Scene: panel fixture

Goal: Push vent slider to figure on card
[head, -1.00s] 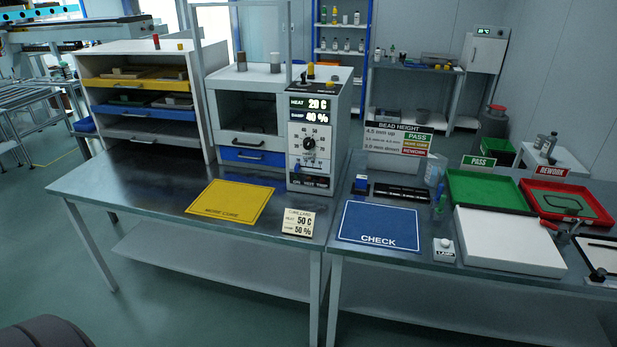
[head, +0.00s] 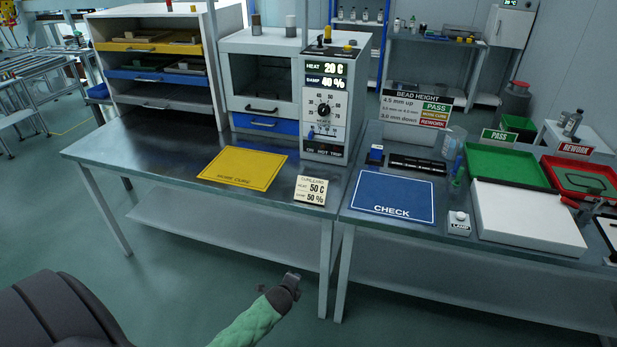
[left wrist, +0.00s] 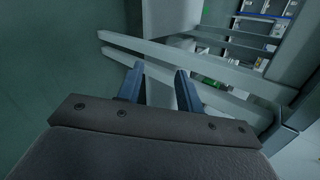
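The control panel (head: 326,112) on the white oven cabinet shows HEAT 20 C and DAMP 40 %. A black round dial (head: 323,109) is at its middle. A small blue knob (head: 311,135), which looks like the vent slider, sits below and left of the dial; its scale is too small to read. The card (head: 310,190) at the table's front edge reads 50 C and 50 %. My left gripper (head: 291,279) is in front of the table, below its top and well away from the panel. In the left wrist view its fingers (left wrist: 159,88) are apart and empty. My right gripper is out of view.
A yellow mat (head: 242,168) lies on the table left of the card. The table's front edge and legs stand between my left gripper and the oven.

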